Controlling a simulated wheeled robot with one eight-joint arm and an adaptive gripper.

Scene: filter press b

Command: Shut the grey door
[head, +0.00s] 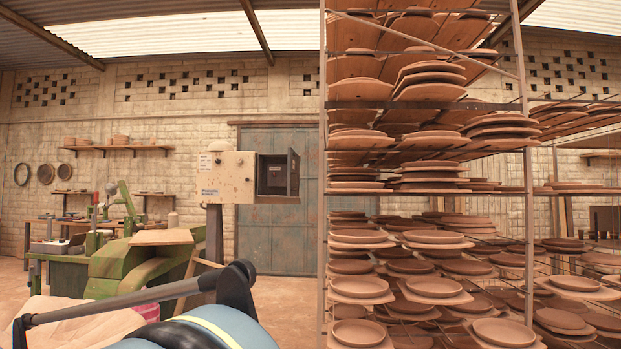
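A beige box (226,178) on a post stands left of the middle in the head view. A small dark grey door (293,173) stands open at the right side of its dark, box-like opening (272,174), swung outward. The inside of the opening is dark and hard to make out. A large grey-green double door (280,240) in the back wall looks shut, partly hidden by the box and a rack. I cannot tell from the picture which of these two the task means. My gripper is not in view.
A tall metal rack (324,200) with clay plates fills the right side. A green machine (140,262) and a workbench (75,252) stand at the left. A blue rounded shape with a dark bar crosses the lower left. Bare floor (290,312) shows between it and the rack.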

